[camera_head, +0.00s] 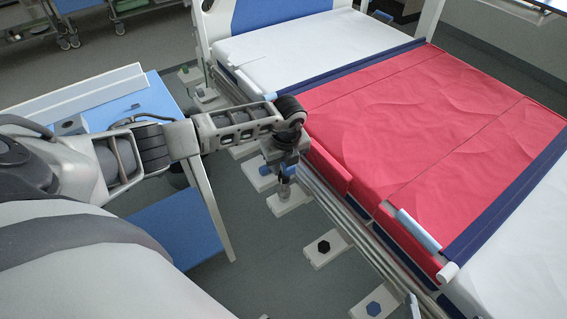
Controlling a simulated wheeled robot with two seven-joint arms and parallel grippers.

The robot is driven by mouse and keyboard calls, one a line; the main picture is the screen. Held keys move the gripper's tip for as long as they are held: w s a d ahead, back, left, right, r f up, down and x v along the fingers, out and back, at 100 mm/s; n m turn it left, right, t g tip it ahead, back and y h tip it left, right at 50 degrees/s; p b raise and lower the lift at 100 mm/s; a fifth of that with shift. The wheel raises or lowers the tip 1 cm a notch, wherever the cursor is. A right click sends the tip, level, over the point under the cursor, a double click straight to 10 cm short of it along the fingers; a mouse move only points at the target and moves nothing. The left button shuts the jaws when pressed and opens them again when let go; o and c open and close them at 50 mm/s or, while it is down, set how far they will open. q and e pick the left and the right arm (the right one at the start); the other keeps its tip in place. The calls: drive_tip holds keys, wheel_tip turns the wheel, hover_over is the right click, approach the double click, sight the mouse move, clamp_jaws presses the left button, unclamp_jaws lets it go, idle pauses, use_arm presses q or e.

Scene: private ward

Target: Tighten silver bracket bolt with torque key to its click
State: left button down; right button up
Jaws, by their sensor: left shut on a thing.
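My left gripper (287,168) is at the bed's near side, pointing down and shut on the torque key (284,188), which is mostly hidden by the fingers. The key's lower end is over a white bracket plate (294,203) beside the bed rail. I cannot tell whether it touches a bolt there; the silver bolt is not clearly visible. Other white bracket plates show a black hex bolt (324,247) and a blue hex bolt (374,308). My right gripper is not in view.
The bed with a red cover (420,130) fills the right side, its metal rail (345,225) close to my gripper. A blue-topped table (140,103) stands at left under my arm. More bracket plates line the bed's side. Grey floor (265,270) is open between.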

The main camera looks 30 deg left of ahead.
use_arm(q)
drive_tip(key=shift+f, duration=0.55)
idle(0.4)
drive_tip(key=shift+f+b, duration=0.55)
drive_tip(key=shift+b, duration=0.1)
